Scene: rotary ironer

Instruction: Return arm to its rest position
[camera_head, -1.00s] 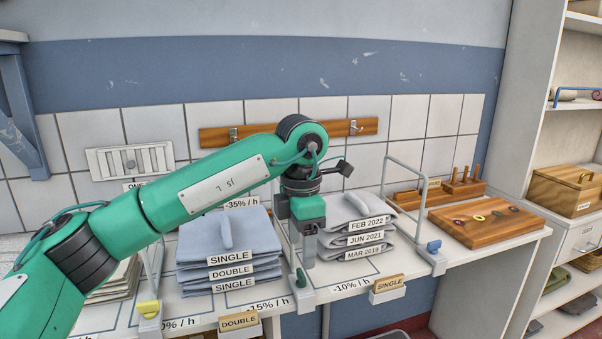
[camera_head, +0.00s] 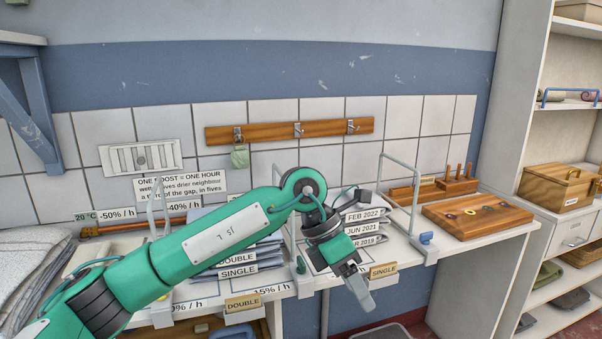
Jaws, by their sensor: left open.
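My left arm (camera_head: 215,240) is green and reaches in from the lower left across the shelf. My left gripper (camera_head: 362,288) is open and empty, tilted down in front of the shelf's front edge, near the "SINGLE" tag block (camera_head: 383,270). No cloth shows between its fingers. Behind the arm is a stack of blue-grey folded cloths (camera_head: 262,254) with "DOUBLE" and "SINGLE" labels, mostly hidden by the arm. A grey stack with date labels (camera_head: 365,216) stands behind the gripper, partly hidden. My right gripper is out of view.
Wire dividers (camera_head: 400,195) stand up from the shelf. A peg rail (camera_head: 290,130) is on the wall, and a side cabinet (camera_head: 570,215) stands at right. A grey cloth pile (camera_head: 30,262) is at far left.

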